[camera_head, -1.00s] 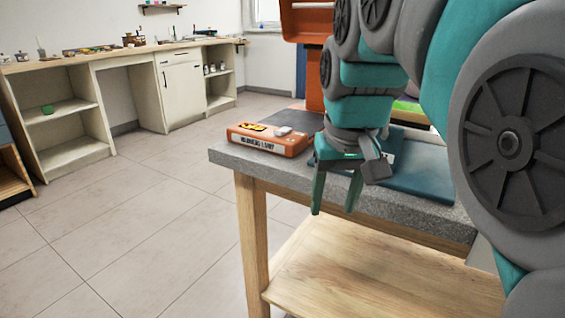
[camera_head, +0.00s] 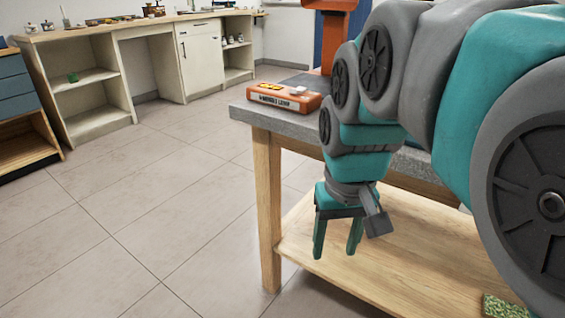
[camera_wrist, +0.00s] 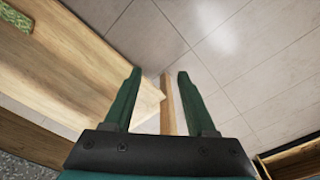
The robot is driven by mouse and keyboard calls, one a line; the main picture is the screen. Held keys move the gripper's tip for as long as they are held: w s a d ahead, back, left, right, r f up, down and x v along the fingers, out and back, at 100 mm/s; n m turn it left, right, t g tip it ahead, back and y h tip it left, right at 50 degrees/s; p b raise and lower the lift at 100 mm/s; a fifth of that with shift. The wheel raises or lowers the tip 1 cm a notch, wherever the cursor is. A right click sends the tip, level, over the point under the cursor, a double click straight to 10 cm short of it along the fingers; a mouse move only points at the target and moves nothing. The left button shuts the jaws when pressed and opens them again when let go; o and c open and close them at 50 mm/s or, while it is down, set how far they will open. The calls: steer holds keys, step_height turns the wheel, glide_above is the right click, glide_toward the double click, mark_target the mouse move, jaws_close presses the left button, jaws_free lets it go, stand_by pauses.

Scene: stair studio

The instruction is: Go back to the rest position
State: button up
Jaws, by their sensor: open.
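My gripper (camera_head: 337,252) hangs pointing down in front of the near edge of the grey-topped table (camera_head: 290,123), below the level of its top. Its two green fingers are apart with nothing between them. In the wrist view the open fingers of my gripper (camera_wrist: 157,90) show above the tiled floor, the table's wooden lower shelf (camera_wrist: 75,70) and a table leg (camera_wrist: 172,105).
An orange box (camera_head: 284,96) with a label lies on the table's left corner. The lower shelf (camera_head: 340,265) carries a green speckled item (camera_head: 500,308) at the right. A white counter (camera_head: 110,75) stands along the back wall. The tiled floor (camera_head: 130,210) at left is clear.

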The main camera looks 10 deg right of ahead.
steer(key=shift+s+a+f, duration=0.15)
steer(key=shift+s+f, duration=0.25)
steer(key=shift+s, duration=0.05)
steer(key=s+f+g, duration=0.2)
steer(key=s+f, duration=1)
steer(key=shift+a+n+g, duration=0.2)
steer(key=shift+n+g, duration=0.1)
steer(key=shift+f, duration=0.1)
stand_by(0.8)
